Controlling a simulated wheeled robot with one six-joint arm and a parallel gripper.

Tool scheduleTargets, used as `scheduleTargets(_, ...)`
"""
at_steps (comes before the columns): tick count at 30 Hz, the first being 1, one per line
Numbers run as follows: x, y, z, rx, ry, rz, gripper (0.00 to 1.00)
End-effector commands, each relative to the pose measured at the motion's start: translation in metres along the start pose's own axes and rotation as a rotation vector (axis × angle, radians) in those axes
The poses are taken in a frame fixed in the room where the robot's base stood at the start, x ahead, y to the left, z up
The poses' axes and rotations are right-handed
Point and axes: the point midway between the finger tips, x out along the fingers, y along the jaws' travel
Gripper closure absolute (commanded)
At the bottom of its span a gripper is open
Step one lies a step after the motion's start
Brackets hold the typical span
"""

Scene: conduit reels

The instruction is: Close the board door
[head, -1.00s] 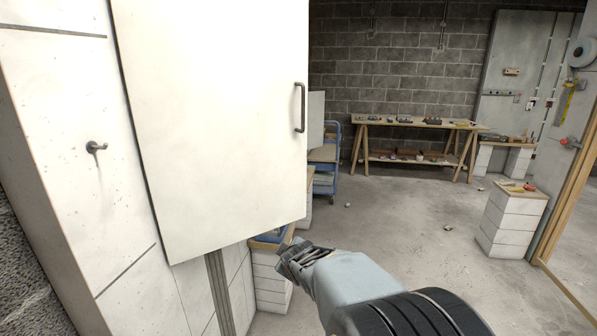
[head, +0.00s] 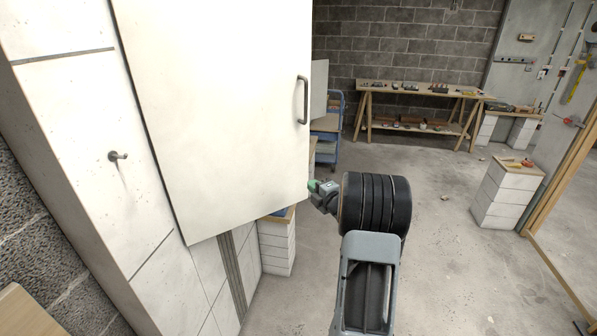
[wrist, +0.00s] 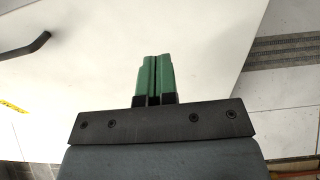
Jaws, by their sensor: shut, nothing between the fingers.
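The board door (head: 220,110) is a large plain white panel in the head view. It stands out from the white block wall, with its right side reaching past the wall, so it looks open. A grey bar handle (head: 302,100) sits near its right edge. My gripper (head: 314,186) is at the door's lower right edge, below the handle, its green fingers shut and empty. In the wrist view the fingers (wrist: 153,78) point at the white door face (wrist: 205,35), and the handle (wrist: 25,48) is at upper left. I cannot tell whether they touch the door.
A metal peg (head: 117,156) sticks out of the wall left of the door. Grey trunking (head: 233,270) runs below the door. A blue trolley (head: 329,125) and a workbench (head: 415,92) stand behind.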

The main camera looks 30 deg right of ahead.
Motion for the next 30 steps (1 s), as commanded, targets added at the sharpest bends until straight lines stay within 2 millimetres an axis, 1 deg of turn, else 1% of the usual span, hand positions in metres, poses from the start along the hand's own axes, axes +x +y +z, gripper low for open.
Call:
scheduleTargets(1,0.011,0.003,-0.001,0.002,0.003,0.000,1.00)
scheduleTargets(6,0.043,0.003,-0.001,0.002,0.001,0.000,1.00)
scheduleTargets(12,0.071,0.002,0.000,0.002,-0.001,-0.001,1.00)
scheduleTargets(15,0.081,0.002,0.000,0.002,0.000,-0.001,1.00)
scheduleTargets(21,0.090,0.001,0.000,0.002,-0.002,-0.001,1.00)
scheduleTargets(30,0.092,0.000,0.000,0.002,-0.002,0.000,1.00)
